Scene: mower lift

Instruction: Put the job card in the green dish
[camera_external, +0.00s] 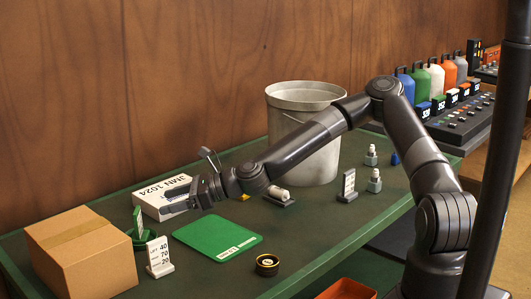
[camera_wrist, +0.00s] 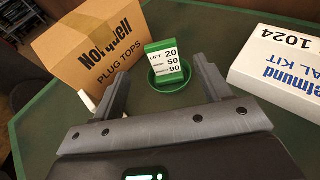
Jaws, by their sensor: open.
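A green card with a white face reading LIFT 20, 50, 90 (camera_wrist: 163,62) stands tilted in the small round green dish (camera_wrist: 178,79). In the external view the card (camera_external: 138,221) rises from the dish (camera_external: 150,237) beside the cardboard box. My gripper (camera_external: 172,203) is open and empty, to the right of the card and higher. In the wrist view its fingers (camera_wrist: 162,82) are spread to either side of the card, apart from it. A white stand-up card reading LIFT 40, 70, 20 (camera_external: 159,256) stands in front of the dish.
A cardboard box (camera_external: 85,259) stands left of the dish, a white kit box (camera_external: 160,197) behind it. A green mat (camera_external: 217,238) lies to the right, with a dark round item (camera_external: 267,265) nearer the front edge. A grey bucket (camera_external: 302,150) stands further back.

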